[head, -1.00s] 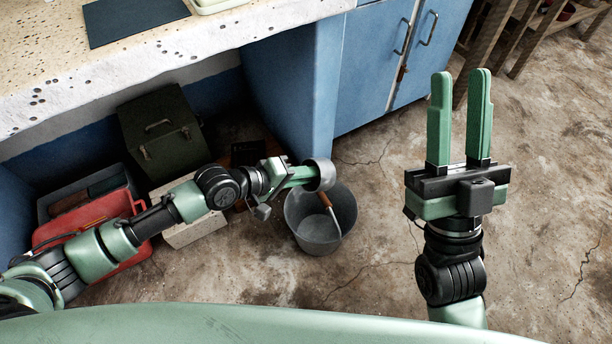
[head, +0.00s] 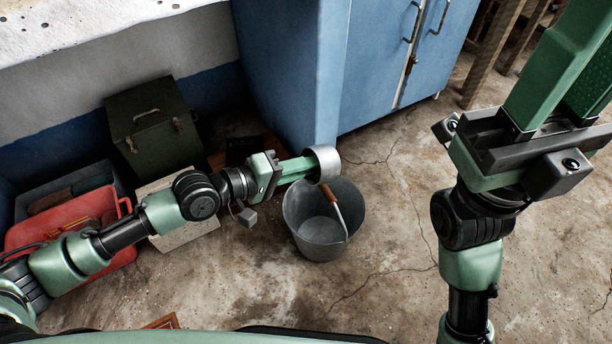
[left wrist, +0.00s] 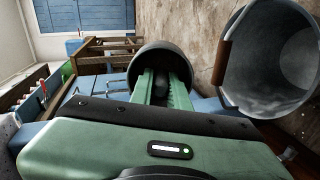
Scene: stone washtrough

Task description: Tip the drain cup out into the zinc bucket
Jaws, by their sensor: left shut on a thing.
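My left gripper (head: 300,168) is shut on the drain cup (head: 328,161), a short grey metal cylinder. The cup is tilted on its side above the bucket's far rim. In the left wrist view the dark mouth of the cup (left wrist: 158,54) faces the camera, and my green fingers reach into it. I see nothing pouring out. The zinc bucket (head: 318,239) stands upright on the floor, with a brown grip on its handle. Its visible inside looks empty. It also shows in the left wrist view (left wrist: 277,64). My right gripper (head: 583,62) is open and empty at the upper right.
A blue cabinet (head: 378,65) stands behind the bucket. A dark green box (head: 153,125), a red crate (head: 65,222) and a pale block (head: 183,235) lie left, near or under my left arm. The stone trough edge (head: 110,35) is above. Cracked floor (head: 400,230) is free right of the bucket.

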